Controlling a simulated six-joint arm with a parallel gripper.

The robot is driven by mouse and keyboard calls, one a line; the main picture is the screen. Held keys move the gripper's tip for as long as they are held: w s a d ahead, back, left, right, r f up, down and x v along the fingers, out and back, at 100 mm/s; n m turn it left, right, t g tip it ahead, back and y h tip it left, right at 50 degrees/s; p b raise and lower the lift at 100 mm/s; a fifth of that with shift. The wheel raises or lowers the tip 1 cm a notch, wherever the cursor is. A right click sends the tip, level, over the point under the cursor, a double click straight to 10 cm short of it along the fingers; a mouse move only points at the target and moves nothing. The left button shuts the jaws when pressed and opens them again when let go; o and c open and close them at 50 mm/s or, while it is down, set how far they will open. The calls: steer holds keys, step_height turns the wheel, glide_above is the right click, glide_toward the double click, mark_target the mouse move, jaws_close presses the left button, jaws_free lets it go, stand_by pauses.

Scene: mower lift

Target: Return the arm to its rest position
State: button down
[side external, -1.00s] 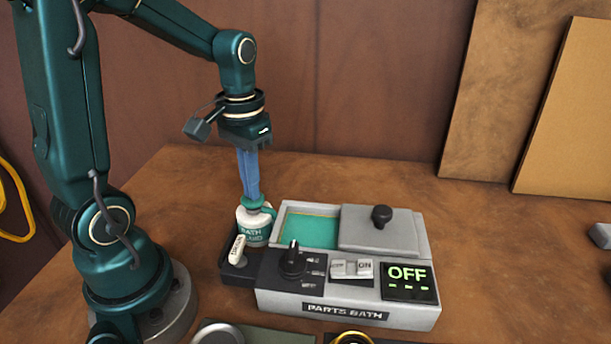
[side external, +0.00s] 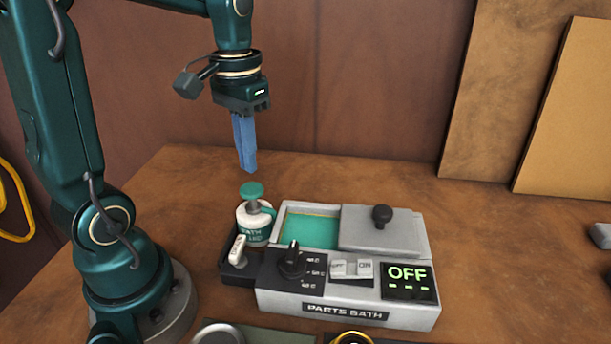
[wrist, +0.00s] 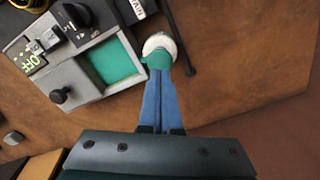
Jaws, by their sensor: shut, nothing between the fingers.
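My gripper (side external: 248,171) has long blue fingers, pressed together with nothing between them. It hangs pointing down above the white bath fluid bottle (side external: 252,226), clear of its green pump top (side external: 252,190). In the wrist view the fingertips (wrist: 158,78) overlap the bottle's green top (wrist: 158,58) in the picture. The bottle stands upright at the left end of the parts bath (side external: 345,310).
The parts bath has an open basin of green fluid (side external: 308,230), a grey lid (side external: 395,232) with a black knob, a dial (side external: 292,262), a switch and a display (side external: 407,274) reading OFF. Boards (side external: 570,110) lean on the wall. Air above the bench is free.

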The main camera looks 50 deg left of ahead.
stand_by(0.4)
steer(key=shift+d+r, duration=0.1)
steer(key=shift+d, duration=0.05)
steer(key=s+d+m+t, duration=0.3)
steer(key=s+d+t, duration=0.2)
steer(key=d, duration=0.3)
steer(key=shift+s+d+r+t, duration=0.2)
steer(key=shift+s+r+t, duration=0.1)
steer(key=shift+s, duration=0.1)
stand_by(1.2)
